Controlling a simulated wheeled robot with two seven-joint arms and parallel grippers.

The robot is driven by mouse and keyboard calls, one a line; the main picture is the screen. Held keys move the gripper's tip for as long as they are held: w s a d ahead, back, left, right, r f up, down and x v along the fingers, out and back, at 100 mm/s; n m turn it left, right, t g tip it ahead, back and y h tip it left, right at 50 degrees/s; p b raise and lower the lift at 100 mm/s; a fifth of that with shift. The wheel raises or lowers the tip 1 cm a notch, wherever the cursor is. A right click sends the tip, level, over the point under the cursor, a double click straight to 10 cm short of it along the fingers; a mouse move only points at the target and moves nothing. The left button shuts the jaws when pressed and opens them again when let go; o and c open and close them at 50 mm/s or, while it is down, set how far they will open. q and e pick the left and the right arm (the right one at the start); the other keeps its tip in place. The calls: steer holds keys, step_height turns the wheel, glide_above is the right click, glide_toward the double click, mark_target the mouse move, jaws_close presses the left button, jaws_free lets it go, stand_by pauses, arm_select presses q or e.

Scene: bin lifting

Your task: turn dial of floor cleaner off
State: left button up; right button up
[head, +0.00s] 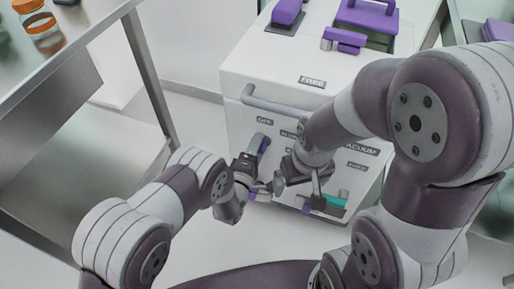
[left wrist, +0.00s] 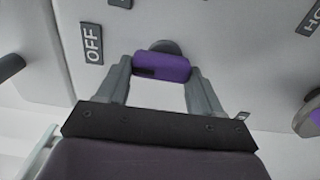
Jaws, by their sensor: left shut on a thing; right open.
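The floor cleaner (head: 275,75) is a white box with labels on its front panel. Its purple dial (left wrist: 162,67) lies crosswise between the fingers of my left gripper (left wrist: 160,72) in the left wrist view. The fingers are shut on the dial's two ends. An OFF label (left wrist: 93,43) is on the panel to the left of the dial. In the head view the dial (head: 264,145) shows only in part at my left gripper (head: 256,158), below the OFF label (head: 265,121). My right gripper (head: 298,190) is open and empty in front of the panel, right of the left one.
A grey handle bar (head: 275,106) runs across the cleaner's upper front. Purple parts (head: 368,14) sit on top. Another purple knob (left wrist: 313,115) is at the right edge of the left wrist view. A metal table (head: 75,45) with an orange-lidded jar (head: 38,20) stands left.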

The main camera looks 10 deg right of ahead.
arm_select(q)
steer(key=shift+s+f, duration=0.1)
steer(key=o, duration=1.1)
steer(key=shift+c, duration=0.2)
steer(key=p+v, duration=0.4)
steer(key=v, duration=0.8)
steer(key=shift+s+a, duration=0.2)
steer(key=shift+s, duration=0.05)
